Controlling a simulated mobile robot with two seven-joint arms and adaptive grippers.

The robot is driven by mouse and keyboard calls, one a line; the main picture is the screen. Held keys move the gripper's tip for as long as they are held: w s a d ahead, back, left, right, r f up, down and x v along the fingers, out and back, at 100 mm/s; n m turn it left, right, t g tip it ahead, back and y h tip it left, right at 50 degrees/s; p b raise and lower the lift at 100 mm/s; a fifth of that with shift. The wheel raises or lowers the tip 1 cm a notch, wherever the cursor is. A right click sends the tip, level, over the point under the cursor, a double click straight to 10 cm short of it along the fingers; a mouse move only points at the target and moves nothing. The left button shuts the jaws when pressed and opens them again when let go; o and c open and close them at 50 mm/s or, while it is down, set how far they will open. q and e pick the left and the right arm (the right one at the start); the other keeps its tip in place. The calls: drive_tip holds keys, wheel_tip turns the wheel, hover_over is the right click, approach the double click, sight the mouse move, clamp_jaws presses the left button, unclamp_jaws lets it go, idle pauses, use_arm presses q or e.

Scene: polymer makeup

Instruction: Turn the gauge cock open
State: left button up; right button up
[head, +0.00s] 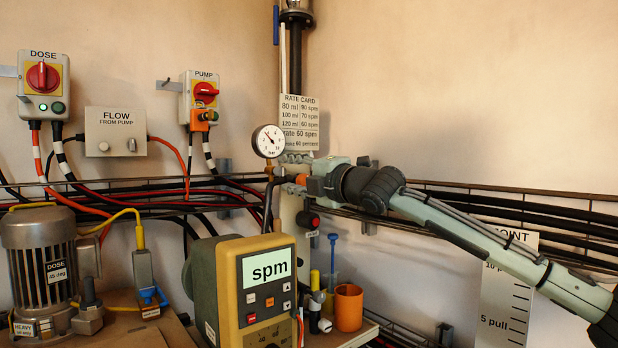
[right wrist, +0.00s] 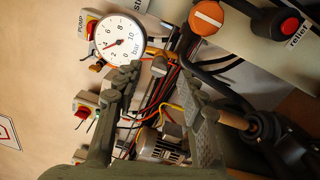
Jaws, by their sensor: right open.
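The round pressure gauge (head: 268,141) stands left of my right gripper in the head view. The fittings just below the dial (head: 270,170) are small and dark, and I cannot clearly make out the cock's handle. My right gripper (head: 298,172) is beside these fittings. In the right wrist view, its two fingers are apart with nothing gripped between them (right wrist: 160,88), and the dial lies beyond the left finger. My left gripper is not in view.
An orange knob (right wrist: 207,17) and a red relief button (right wrist: 290,26) are close to the right gripper. The rate card (head: 299,122) hangs above it. Cable trays run along the wall. The spm pump unit (head: 252,290) and an orange cup (head: 348,307) stand below.

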drive_tip(key=v, duration=0.9)
drive_tip(key=shift+s, duration=0.15)
